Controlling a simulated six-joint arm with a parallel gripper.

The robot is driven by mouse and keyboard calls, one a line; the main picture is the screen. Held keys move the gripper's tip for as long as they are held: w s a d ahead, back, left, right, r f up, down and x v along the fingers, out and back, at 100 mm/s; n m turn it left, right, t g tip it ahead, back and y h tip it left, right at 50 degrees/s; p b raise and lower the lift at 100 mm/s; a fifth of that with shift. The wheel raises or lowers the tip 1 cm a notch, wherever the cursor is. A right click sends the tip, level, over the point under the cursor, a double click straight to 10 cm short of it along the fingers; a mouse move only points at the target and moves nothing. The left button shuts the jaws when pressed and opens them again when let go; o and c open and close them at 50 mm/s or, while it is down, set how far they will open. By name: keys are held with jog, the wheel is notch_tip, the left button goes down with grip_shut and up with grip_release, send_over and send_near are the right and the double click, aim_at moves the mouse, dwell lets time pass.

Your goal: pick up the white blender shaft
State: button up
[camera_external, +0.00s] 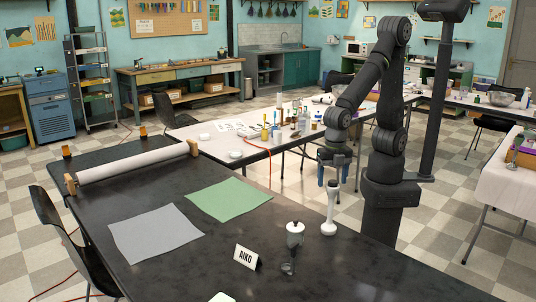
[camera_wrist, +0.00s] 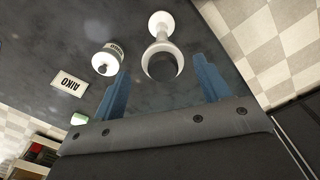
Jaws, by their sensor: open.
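The white blender shaft (camera_external: 330,211) stands upright on the dark table near its right edge, with a wide foot at the bottom. In the wrist view the white blender shaft (camera_wrist: 162,52) is seen from above, its dark top end toward me, between and beyond my two blue fingers. My gripper (camera_external: 334,181) is open and empty, pointing down by the top of the shaft. In the wrist view my gripper (camera_wrist: 161,88) has its fingers well apart. I cannot tell whether a finger touches the shaft.
An AIKO name card (camera_external: 247,258) is farther left. Green (camera_external: 229,198) and grey (camera_external: 156,232) sheets and a paper roll (camera_external: 134,165) lie on the table. A cluttered table (camera_external: 262,148) is behind.

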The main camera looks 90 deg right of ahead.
aim_at(332, 198)
notch_tip(332, 198, down, 5)
jog(key=shift+s+d, duration=0.1)
jog(key=shift+s, duration=0.05)
jog(key=shift+c, duration=0.2)
grip_shut()
